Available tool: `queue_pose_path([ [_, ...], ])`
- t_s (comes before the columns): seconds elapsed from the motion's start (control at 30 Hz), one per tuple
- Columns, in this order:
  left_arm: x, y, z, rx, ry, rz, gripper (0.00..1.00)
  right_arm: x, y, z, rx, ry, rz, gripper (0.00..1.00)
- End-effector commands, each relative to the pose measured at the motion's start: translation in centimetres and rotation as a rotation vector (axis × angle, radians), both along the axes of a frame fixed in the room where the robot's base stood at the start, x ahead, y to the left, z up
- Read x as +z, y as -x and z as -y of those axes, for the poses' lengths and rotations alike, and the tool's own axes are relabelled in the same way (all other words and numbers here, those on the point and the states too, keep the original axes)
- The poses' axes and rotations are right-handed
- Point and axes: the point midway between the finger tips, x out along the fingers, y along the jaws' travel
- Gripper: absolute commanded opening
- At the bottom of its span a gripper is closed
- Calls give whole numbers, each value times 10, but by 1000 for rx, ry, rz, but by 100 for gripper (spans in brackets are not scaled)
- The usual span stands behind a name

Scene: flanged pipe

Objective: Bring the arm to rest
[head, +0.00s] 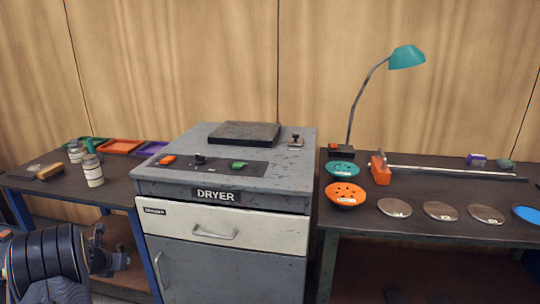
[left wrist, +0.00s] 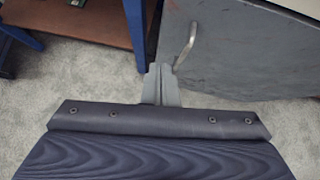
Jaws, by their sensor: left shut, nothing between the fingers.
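My left arm comes in at the lower left of the head view. Its gripper (head: 108,262) hangs in front of the left table and left of the dryer, clear of both tabletops. In the left wrist view the two grey fingers (left wrist: 161,84) are together with nothing between them. Beyond them are the dryer's lower door (left wrist: 230,60) with its handle and the grey floor. My right gripper cannot be made out in these views.
The dryer (head: 222,232) stands between two tables. The left table (head: 60,200) holds jars, a brush and coloured trays. The right table (head: 400,232) holds a lamp (head: 406,57), teal and orange perforated dishes, a long rod, an orange block and several discs.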

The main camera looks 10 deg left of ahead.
Motion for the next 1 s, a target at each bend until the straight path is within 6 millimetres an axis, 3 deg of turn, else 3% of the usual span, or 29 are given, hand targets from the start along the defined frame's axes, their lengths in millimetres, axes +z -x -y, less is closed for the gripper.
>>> queue_pose_path([
  [0.13, 71, -2, 3, 254, 152, 158, 0, 16, 0, 0, 0, 0, 0, 51],
  [0.2, 121, 5, 8, 472, 318, 279, 0, 27, 0, 0, 0, 0, 0, 51],
  [0.3, 188, 34, 28, 834, 659, 434, 0, 44, 0, 0, 0, 0, 0, 51],
  [0.4, 228, 75, 64, 1172, 1032, 503, 0, 59, 0, 0, 0, 0, 0, 51],
  [0.47, 243, 103, 93, 1366, 1254, 496, 0, 68, 0, 0, 0, 0, 0, 51],
  [0.6, 256, 169, 177, 1781, 1676, 344, 0, 87, 0, 0, 0, 0, 0, 51],
  [0.8, 254, 256, 288, 2265, 1950, -20, 0, 106, 0, 0, 0, 0, 0, 51],
  [0.87, 252, 276, 313, 2378, 1969, -122, 0, 110, 0, 0, 0, 0, 0, 51],
  [0.9, 251, 288, 326, -2439, -1969, 180, 0, 112, 0, 0, 0, 0, 0, 51],
  [1.0, 248, 310, 350, -2409, -1846, 270, 0, 116, 0, 0, 0, 0, 0, 51],
])
